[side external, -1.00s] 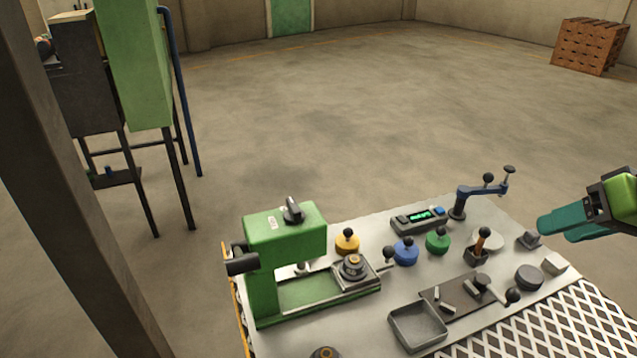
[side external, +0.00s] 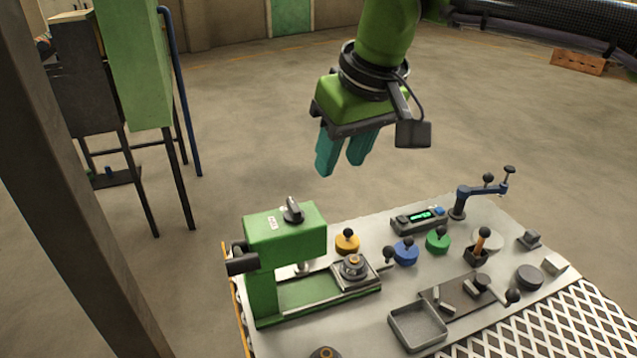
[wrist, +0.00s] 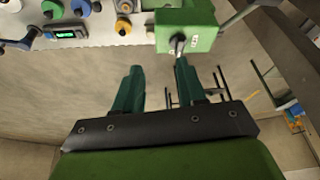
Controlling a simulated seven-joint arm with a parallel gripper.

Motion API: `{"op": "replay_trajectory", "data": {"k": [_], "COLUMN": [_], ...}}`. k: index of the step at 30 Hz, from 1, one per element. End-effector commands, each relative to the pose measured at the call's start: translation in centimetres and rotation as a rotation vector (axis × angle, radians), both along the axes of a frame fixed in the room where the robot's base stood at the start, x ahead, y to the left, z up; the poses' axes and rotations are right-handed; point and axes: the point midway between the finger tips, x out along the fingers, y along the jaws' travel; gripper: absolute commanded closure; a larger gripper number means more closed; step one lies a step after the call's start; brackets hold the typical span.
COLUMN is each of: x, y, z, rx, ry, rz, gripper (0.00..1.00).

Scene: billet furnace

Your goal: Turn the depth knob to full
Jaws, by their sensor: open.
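A black knob (side external: 292,211) with a pale pointer line sits on top of the green press-like machine (side external: 262,238) at the left of the bench. The knob also shows in the wrist view (wrist: 178,44), on the machine's green top, beyond my fingertips. My gripper (side external: 339,172) is open and empty, with teal fingers pointing down. It hangs in the air above the machine, a little to the right of the knob in the side view. In the wrist view its two fingers (wrist: 160,72) are apart with nothing between them. No scale around the knob can be read.
Yellow (side external: 347,242), blue (side external: 405,252) and green (side external: 438,239) knobbed discs stand right of the machine. A display box (side external: 418,220) and a blue crank post (side external: 459,207) stand behind them. A grey tray (side external: 418,330) is in front.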

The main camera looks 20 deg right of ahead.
Motion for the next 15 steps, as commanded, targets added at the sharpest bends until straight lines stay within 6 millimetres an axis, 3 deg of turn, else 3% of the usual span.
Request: {"op": "replay_trajectory", "data": {"k": [1,3,6,12,15], "x": [0.1,0.1,-0.1,-0.5,-0.8], "y": [2.1,4.1,5.7,5.2,4.9], "z": [0.3,0.9,2.2,5.6,5.2], "rx": [-0.017,-0.034,-0.039,-0.003,-0.009], "ry": [-0.011,-0.027,-0.050,-0.072,-0.049], "rz": [0.000,-0.019,-0.066,-0.186,-0.207], "gripper": [0.60,0.60,0.60,0.60,0.60]}}
